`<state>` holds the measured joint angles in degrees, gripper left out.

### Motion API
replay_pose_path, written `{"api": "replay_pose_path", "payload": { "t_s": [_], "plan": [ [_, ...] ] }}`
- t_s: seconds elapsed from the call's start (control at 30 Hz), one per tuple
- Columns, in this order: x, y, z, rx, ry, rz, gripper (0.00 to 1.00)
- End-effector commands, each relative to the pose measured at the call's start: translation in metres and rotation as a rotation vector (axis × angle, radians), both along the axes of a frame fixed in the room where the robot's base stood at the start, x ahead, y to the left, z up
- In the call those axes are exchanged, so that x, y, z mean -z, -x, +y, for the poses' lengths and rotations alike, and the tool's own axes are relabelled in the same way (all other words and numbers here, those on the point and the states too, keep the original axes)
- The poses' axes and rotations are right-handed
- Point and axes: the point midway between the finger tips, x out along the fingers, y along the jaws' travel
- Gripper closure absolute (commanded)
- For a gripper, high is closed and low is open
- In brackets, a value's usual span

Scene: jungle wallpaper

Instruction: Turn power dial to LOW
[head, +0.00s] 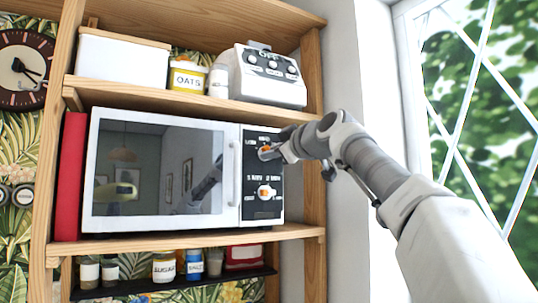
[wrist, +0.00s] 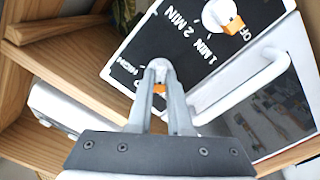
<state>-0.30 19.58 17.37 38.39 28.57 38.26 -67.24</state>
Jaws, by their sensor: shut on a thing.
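The microwave (head: 232,180) stands on the middle shelf, with a black control panel at its right side. The power dial (wrist: 160,88) is the upper dial; its orange mark shows between my fingers in the wrist view. In the head view my gripper (head: 270,152) reaches it from the right and covers most of it. My gripper (wrist: 160,75) is shut on this dial. Lettering that looks like HIGH is beside it. The LOW label and the dial's exact setting are hidden or too small to read. The lower dial (head: 266,191), white with an orange pointer, has OFF, 1 MIN and 2 MIN marks.
The microwave door handle (head: 233,173) is just left of the panel. A toaster (head: 268,76) and an oats jar (head: 187,75) stand on the shelf above. Jars (head: 164,267) stand below. A wooden shelf post (head: 315,150) is close right of the microwave.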

Motion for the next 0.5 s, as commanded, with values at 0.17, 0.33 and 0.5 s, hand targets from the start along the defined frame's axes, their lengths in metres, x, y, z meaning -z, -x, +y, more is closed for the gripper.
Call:
{"api": "replay_pose_path", "payload": {
  "t_s": [0.17, 0.33, 0.5],
  "plan": [
    [0.0011, -0.0002, -0.0005, 0.001, 0.176, -0.121, 1.00],
    [0.0004, -0.0002, -0.0004, 0.001, 0.241, -0.163, 1.00],
    [0.0003, -0.0003, -0.0004, 0.000, 0.241, -0.163, 1.00]
  ]
}}
